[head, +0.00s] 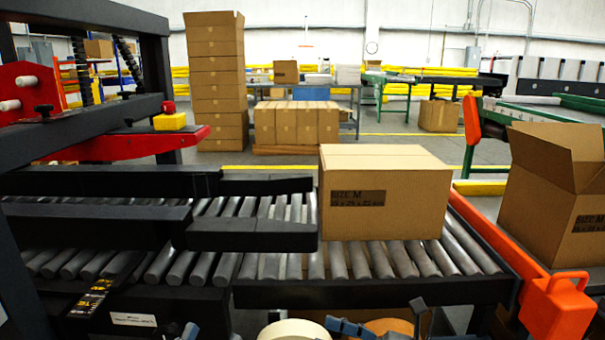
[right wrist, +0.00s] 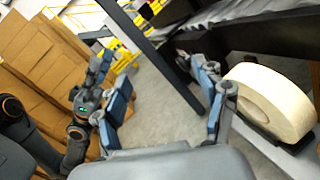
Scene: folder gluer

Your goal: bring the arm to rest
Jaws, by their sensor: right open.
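My right gripper (right wrist: 152,72) is open and empty in the right wrist view, its two blue-padded fingers apart over the grey floor. Parts of it show at the bottom of the head view (head: 382,322), below the front edge of the roller conveyor (head: 350,293). A small part of what looks like my left gripper (head: 190,331) shows at the bottom left of the head view; its jaws cannot be made out. A closed cardboard box (head: 385,200) marked SIZE M stands upright on the rollers, apart from both grippers.
An open-flapped box (head: 555,200) stands at right, behind an orange guard (head: 556,305). Black machine bars (head: 95,222) cover the left.

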